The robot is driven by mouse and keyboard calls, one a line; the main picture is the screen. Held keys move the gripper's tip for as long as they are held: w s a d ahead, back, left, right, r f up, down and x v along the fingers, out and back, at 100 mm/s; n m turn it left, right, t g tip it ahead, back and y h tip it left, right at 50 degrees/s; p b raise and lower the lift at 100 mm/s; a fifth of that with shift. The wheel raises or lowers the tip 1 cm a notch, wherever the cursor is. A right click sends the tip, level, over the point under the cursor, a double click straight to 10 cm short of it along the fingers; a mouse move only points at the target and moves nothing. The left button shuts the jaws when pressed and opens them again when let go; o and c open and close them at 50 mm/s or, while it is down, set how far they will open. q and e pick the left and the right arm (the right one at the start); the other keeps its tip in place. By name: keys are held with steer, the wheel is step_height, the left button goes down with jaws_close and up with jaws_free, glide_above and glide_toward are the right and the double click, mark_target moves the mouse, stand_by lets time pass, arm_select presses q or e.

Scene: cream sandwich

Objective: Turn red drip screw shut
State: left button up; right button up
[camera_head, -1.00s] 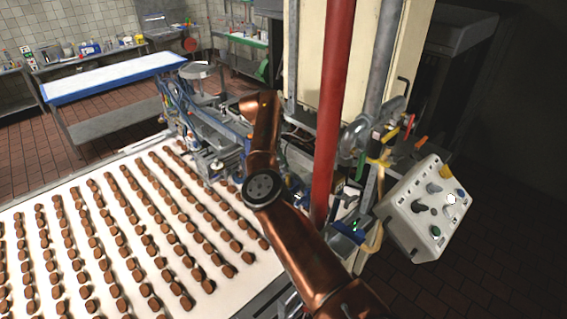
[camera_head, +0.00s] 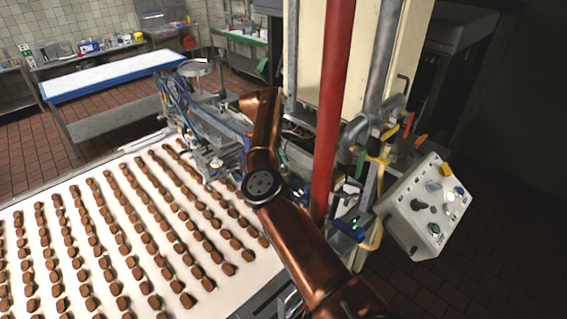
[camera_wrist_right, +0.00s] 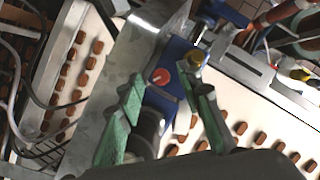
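In the right wrist view, a round red screw head (camera_wrist_right: 160,76) sits on a blue block of the machine. My right gripper (camera_wrist_right: 165,84) is open, its two green-padded fingers on either side of the red screw in that view. I cannot tell whether they touch it. In the head view, my copper right arm reaches up to the filling machine (camera_head: 215,140); its fingers cannot be clearly made out there, nor can the red screw. My left gripper is in neither view.
A white conveyor (camera_head: 25,208) with rows of brown sweets lies to the left. A red pipe (camera_head: 335,100) stands beside my arm. A grey control box (camera_head: 425,210) is at the right. A blue-edged table (camera_head: 115,77) stands at the back.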

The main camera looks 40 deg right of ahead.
steer(key=r+n, duration=0.2)
steer(key=r+n+t+y, duration=0.1)
steer(key=r+n, duration=0.1)
steer(key=r+n+t+y, duration=0.1)
steer(key=r, duration=0.1)
steer(key=shift+s+d+n, duration=0.15)
steer(key=shift+d+n, duration=0.2)
steer(key=shift+n, duration=0.05)
steer(key=shift+s+r+n+t+y, duration=0.15)
steer(key=shift+r+n+t+y, duration=0.35)
steer(key=shift+n, duration=0.6)
steer(key=shift+a+r+n, duration=0.1)
steer(key=shift+r+n, duration=0.1)
steer(key=shift+n, duration=0.2)
step_height(320, 180, down, 8)
steer(key=b, duration=0.6)
steer(key=shift+r, duration=0.1)
steer(key=shift+c, duration=0.5)
